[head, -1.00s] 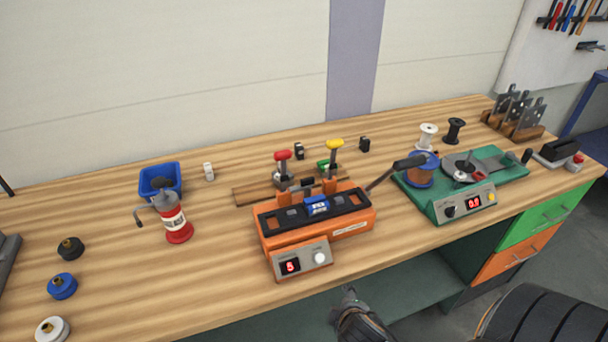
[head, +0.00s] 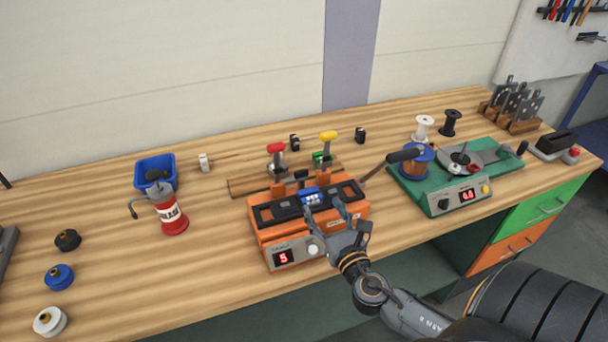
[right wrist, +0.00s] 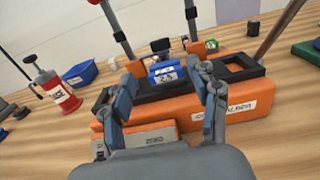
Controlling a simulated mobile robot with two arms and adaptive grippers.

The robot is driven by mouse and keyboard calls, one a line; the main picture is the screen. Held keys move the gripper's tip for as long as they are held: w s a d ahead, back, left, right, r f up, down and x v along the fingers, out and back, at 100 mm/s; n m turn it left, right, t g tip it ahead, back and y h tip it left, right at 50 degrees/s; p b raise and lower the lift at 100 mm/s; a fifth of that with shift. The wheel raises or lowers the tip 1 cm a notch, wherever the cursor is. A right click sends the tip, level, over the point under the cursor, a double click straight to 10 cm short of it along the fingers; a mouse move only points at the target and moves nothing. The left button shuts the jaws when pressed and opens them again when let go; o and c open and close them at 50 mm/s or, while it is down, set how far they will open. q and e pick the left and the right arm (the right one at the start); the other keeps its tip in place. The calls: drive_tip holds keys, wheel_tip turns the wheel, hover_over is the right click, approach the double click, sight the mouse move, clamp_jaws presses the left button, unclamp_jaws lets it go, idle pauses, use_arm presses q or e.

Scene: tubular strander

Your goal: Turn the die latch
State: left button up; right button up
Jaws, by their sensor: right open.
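The orange welder (head: 262,233) stands in the middle of the bench, with a black top plate. A small blue block (head: 311,193) with white marks sits at the middle of that plate. I cannot tell for sure which part is the die latch. My right gripper (head: 326,212) is open and empty at the welder's front edge, just before the blue block, and hides part of the front. In the right wrist view, the blue block (right wrist: 163,72) shows between and beyond the two fingers, apart from them. My left gripper is not in view.
A black-handled lever (head: 400,156) rises at the welder's right. Red-topped (head: 275,148) and yellow-topped (head: 328,137) tools stand behind it. A green spool machine (head: 440,201) is at right. A red bottle (head: 170,218) and blue bin (head: 153,178) stand left.

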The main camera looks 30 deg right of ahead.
sight(302, 173)
drive_tip(key=p+x, duration=0.2)
drive_tip(key=x, duration=1.1)
drive_tip(key=shift+w, duration=0.25)
drive_tip(key=shift+c, duration=0.3)
drive_tip(key=c, duration=1.1)
